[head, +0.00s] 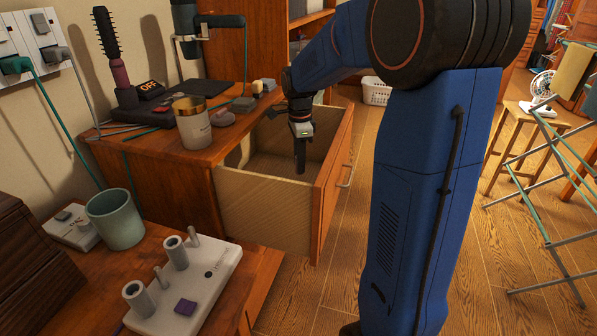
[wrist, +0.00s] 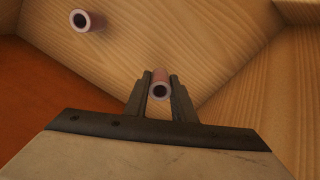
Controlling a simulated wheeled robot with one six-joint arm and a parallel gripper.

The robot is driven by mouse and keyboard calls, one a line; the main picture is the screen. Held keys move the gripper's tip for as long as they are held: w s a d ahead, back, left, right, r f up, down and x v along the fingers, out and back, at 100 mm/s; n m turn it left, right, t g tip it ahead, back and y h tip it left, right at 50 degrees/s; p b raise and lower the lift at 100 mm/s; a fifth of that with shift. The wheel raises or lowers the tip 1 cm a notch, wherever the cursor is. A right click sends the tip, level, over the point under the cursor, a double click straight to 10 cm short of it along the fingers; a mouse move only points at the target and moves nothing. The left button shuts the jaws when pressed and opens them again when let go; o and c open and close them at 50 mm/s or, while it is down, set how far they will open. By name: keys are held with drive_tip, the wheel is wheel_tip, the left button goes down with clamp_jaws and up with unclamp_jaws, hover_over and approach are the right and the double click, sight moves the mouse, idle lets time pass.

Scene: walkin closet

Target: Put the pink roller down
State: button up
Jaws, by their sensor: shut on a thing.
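My gripper (head: 300,160) reaches down into the open drawer (head: 262,215) of the wooden cabinet in the head view. In the wrist view it is shut on a pink roller (wrist: 160,84), a small hollow tube held between the two fingertips with its dark open end showing. I cannot tell whether the held roller touches the drawer floor. A second pink roller (wrist: 88,21) lies apart on the light wood in the wrist view. The head view does not clearly show either roller.
On the cabinet top (head: 165,155) stand a candle jar (head: 192,124), a round brush (head: 110,55) and small items beside the drawer. A nearer table holds a green cup (head: 116,218) and a white peg base (head: 190,285). A drying rack (head: 550,190) stands at right.

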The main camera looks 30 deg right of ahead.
drive_tip(key=shift+f, duration=1.8)
drive_tip(key=shift+f, duration=0.1)
drive_tip(key=o, duration=1.1)
drive_tip(key=shift+c, duration=0.2)
wheel_tip(320, 180, up, 12)
drive_tip(key=shift+s, duration=0.1)
